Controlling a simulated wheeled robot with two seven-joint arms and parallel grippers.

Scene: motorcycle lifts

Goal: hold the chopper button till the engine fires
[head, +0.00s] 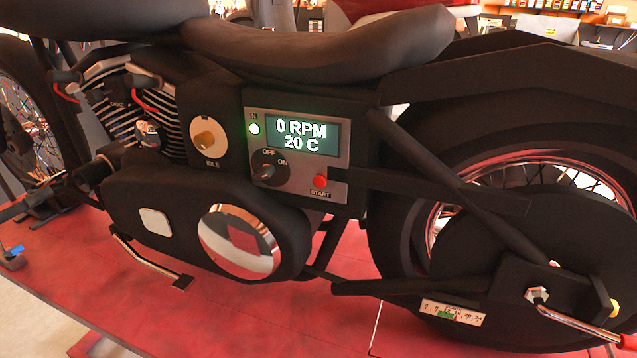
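The black chopper (330,45) stands on a red lift deck (190,290). Its grey control panel (297,190) is in the middle of the head view. The panel's lit display (302,134) reads 0 RPM and 20 C. A green lamp (254,129) marked N is lit. The red button (320,181) sits above a START label, with nothing touching or covering it. A black rotary switch (270,167) is marked OFF and ON; I cannot tell surely which mark it points to. Neither of my grippers is in view.
A brass knob (205,140) marked IDLE is left of the panel, near the finned engine (110,85). A shiny round cover (240,241) is below. The rear wheel (410,200) and a red-handled tool (575,322) are at right. The space before the panel is clear.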

